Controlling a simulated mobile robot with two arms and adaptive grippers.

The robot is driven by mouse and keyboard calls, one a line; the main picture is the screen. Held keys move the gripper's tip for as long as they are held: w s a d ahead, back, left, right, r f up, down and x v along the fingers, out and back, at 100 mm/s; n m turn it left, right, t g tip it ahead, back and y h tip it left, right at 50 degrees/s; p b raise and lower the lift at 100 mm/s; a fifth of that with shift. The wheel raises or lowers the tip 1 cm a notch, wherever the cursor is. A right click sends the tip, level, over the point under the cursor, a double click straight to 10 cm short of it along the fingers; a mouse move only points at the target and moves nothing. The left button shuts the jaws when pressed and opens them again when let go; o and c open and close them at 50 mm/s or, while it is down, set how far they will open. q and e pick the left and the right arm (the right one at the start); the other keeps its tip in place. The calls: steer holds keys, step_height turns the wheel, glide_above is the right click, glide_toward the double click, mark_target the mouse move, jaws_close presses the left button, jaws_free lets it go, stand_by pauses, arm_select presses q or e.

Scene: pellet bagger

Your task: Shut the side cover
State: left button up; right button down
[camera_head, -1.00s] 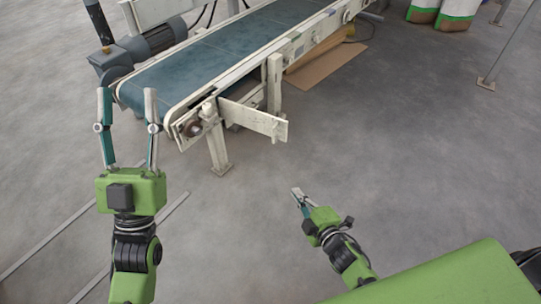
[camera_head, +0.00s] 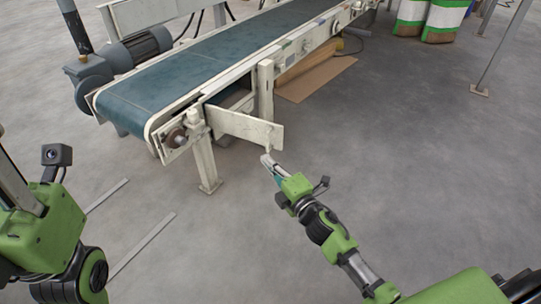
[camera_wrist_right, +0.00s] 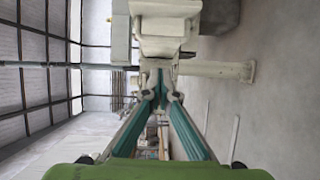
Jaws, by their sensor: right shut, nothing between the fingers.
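The side cover (camera_head: 245,130) is a cream-white flat panel at the near end of the conveyor. It stands swung out from the conveyor's side, its left end by the roller and its right end free, with a dark gap behind it. My right gripper (camera_head: 266,160) is shut and empty, its tips just below the cover's free right end; I cannot tell whether they touch. In the right wrist view its fingers (camera_wrist_right: 160,90) meet in front of cream machine parts. My left gripper (camera_head: 14,188) is cut off by the left edge, so its opening is hidden.
The conveyor (camera_head: 200,75) has a blue belt and cream legs (camera_head: 205,165). A grey motor (camera_head: 140,48) sits at its left. Cardboard (camera_head: 315,75) lies beneath, and white-green bags (camera_head: 443,20) stand at the back right. The grey floor at right is clear.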

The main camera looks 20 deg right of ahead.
steer(key=shift+w+d+b, duration=0.25)
steer(key=shift+w+d, duration=0.1)
steer(key=shift+w, duration=0.35)
steer(key=shift+w+d+b, duration=0.2)
steer(key=shift+w+d, duration=0.1)
steer(key=shift+w, duration=0.4)
steer(key=shift+w+d+b, duration=0.25)
steer(key=shift+w+d, duration=0.1)
steer(key=shift+w, duration=0.35)
